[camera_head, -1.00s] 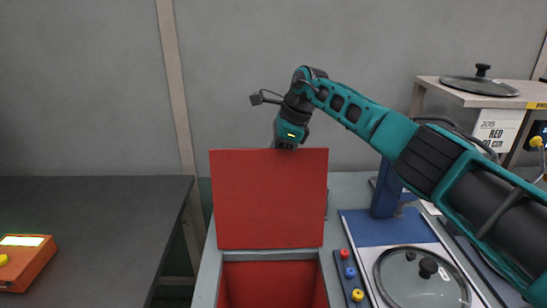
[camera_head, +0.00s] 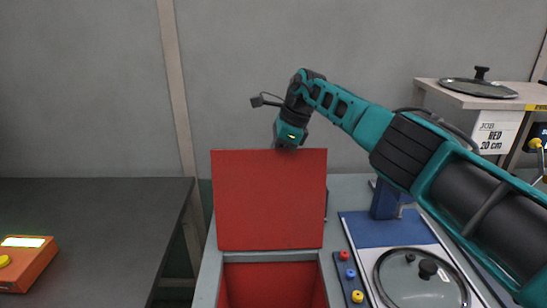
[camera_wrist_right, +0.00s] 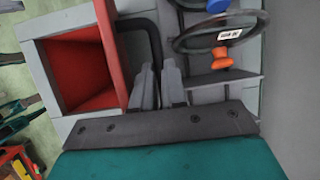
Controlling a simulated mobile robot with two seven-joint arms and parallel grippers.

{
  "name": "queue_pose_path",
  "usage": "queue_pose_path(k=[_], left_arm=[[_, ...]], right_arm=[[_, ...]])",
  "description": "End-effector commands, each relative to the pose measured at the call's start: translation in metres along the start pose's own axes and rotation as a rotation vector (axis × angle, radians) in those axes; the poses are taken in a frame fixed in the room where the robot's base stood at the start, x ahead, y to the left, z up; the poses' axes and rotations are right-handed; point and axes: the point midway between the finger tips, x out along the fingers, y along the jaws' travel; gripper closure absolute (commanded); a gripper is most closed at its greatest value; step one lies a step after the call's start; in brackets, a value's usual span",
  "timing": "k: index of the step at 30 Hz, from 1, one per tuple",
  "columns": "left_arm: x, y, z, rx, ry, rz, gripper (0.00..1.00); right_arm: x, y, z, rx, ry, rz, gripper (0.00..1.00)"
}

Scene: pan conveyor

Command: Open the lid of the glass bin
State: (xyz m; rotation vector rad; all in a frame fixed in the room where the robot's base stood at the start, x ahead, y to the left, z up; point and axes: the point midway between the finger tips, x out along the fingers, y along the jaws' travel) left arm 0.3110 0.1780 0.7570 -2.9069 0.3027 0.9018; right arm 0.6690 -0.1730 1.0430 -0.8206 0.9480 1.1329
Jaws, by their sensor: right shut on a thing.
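The bin (camera_head: 213,285) has grey walls and a red inside, and its mouth is uncovered. Its red lid (camera_head: 270,200) stands about upright at the far side of the opening. My right gripper (camera_head: 290,134) is at the lid's top edge, with its fingers hidden behind the lid. In the right wrist view, the right gripper (camera_wrist_right: 159,85) is shut on the dark lid handle (camera_wrist_right: 152,38), beside the red lid edge (camera_wrist_right: 112,50). The bin's red inside (camera_wrist_right: 75,72) also shows there. My left gripper is out of view.
A dark table (camera_head: 90,225) with an orange button box (camera_head: 26,262) is on the left. Right of the bin are several coloured buttons (camera_head: 350,273) and a glass pan lid (camera_head: 415,280). A wooden shelf (camera_head: 450,94) holds another pan lid (camera_head: 480,86).

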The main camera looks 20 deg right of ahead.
Motion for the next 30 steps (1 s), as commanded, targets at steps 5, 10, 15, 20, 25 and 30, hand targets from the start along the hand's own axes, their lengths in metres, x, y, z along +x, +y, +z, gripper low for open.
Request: queue_pose_path(k=[5, 10, 15, 20, 25, 30], left_arm=[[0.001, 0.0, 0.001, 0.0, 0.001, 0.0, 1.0], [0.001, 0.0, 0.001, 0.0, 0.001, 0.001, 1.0], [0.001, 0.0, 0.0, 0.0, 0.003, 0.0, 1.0], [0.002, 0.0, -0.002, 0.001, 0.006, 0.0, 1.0], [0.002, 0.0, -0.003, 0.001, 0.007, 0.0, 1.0], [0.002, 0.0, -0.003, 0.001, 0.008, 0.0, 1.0]], right_arm=[[0.007, -0.003, -0.008, -0.002, 0.015, -0.014, 0.79], [0.007, -0.003, -0.008, -0.002, 0.015, -0.014, 0.63], [0.007, -0.003, -0.008, 0.0, 0.015, -0.013, 0.62], [0.003, -0.003, -0.009, 0.002, 0.015, -0.014, 0.62], [-0.018, -0.003, -0.008, 0.001, 0.012, -0.017, 0.62], [-0.06, -0.002, -0.004, -0.003, 0.005, -0.024, 0.62]])
